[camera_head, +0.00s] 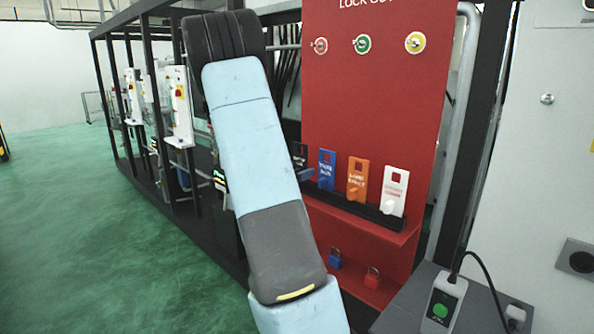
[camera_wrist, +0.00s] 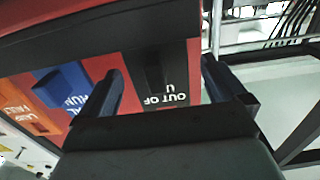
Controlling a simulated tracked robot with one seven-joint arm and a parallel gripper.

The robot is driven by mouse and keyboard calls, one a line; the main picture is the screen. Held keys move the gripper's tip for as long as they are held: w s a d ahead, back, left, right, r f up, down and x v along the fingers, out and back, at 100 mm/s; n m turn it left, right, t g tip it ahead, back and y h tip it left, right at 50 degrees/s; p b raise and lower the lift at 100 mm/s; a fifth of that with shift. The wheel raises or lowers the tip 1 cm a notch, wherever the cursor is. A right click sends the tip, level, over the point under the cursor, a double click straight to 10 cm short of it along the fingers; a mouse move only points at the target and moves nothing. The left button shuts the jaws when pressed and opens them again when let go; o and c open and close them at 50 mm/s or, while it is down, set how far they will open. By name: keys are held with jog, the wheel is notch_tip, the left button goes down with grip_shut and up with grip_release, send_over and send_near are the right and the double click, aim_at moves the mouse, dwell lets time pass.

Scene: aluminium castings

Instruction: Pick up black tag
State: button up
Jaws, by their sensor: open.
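The black tag (camera_wrist: 165,88) with white lettering shows upside down in the wrist view, against the red board. It appears between the two fingers of my gripper (camera_wrist: 162,67), which are apart with nothing held. I cannot tell how far the fingertips are from the tag in depth. In the head view the black tag (camera_head: 299,154) stands at the left end of the tag row, partly hidden by my arm. My gripper is mostly hidden behind my arm there.
A blue tag (camera_head: 326,170) stands beside the black one, then an orange tag (camera_head: 357,179) and a white tag (camera_head: 394,190). They stand in a black rail on the red board (camera_head: 375,100). Blue (camera_head: 335,259) and red (camera_head: 372,278) padlocks are below.

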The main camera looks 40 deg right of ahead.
aim_at(299, 168)
jog(key=d, duration=0.3)
jog(key=shift+w+d+r, duration=0.1)
jog(key=shift+c, duration=0.4)
jog(key=c, duration=1)
